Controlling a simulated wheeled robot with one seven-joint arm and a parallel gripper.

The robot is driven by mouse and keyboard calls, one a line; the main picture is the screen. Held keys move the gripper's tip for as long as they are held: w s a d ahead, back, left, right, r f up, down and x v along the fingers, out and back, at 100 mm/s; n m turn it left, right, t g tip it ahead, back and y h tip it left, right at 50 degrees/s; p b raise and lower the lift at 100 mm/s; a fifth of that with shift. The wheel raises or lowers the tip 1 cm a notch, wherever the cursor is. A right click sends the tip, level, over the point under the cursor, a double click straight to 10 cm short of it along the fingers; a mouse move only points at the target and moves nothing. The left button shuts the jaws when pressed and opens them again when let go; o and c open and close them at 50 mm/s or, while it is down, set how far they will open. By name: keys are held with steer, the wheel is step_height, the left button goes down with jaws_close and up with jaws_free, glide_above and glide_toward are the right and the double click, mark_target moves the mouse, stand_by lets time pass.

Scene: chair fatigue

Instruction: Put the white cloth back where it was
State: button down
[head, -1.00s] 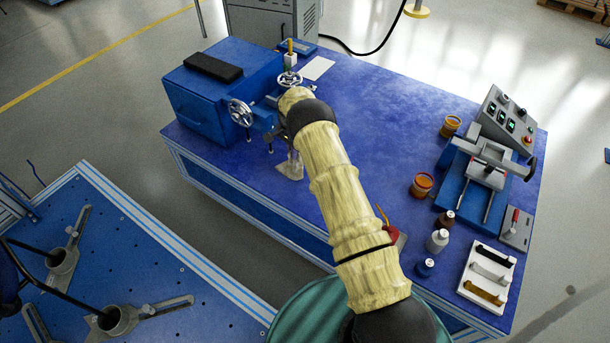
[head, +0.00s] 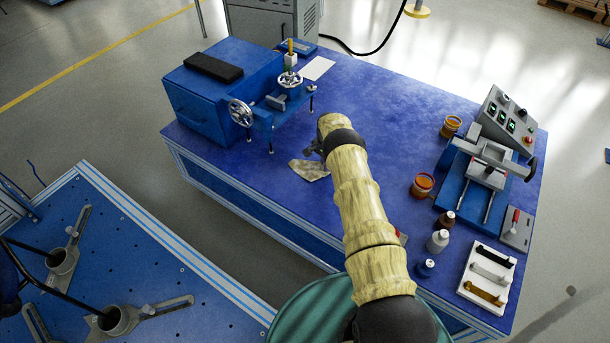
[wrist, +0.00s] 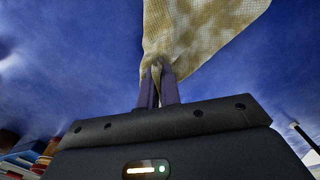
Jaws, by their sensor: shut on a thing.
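My gripper (wrist: 157,90) is shut on the cloth (wrist: 195,35), which is pinched at one gathered corner between the two dark fingers and spreads out beyond them. The cloth is off-white to beige with a weave and brownish patches. In the head view the cloth (head: 309,170) shows as a pale piece just left of the end of my arm, over the near-left part of the blue table (head: 390,110). My arm hides most of the gripper there. I cannot tell whether the cloth touches the table.
A blue machine with handwheels (head: 240,113) stands at the table's left. Orange jars (head: 421,186), small bottles (head: 437,241), a grey-and-blue device (head: 480,175) and a white tray (head: 470,291) occupy the right side. The table's middle is clear.

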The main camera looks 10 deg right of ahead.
steer(key=shift+d+f, duration=0.25)
steer(key=shift+d, duration=0.05)
steer(key=c, duration=1.2)
jaws_free()
steer(key=shift+d+r+p, duration=0.2)
steer(key=shift+d+r, duration=0.1)
steer(key=shift+r, duration=0.5)
steer(key=shift+d+r+p, duration=0.15)
steer(key=shift+d+r, duration=0.1)
steer(key=shift+r, duration=0.5)
steer(key=shift+r, duration=0.35)
steer(key=d+r+p, duration=0.2)
steer(key=d+r, duration=0.1)
steer(key=r, duration=0.3)
steer(key=shift+r, duration=0.15)
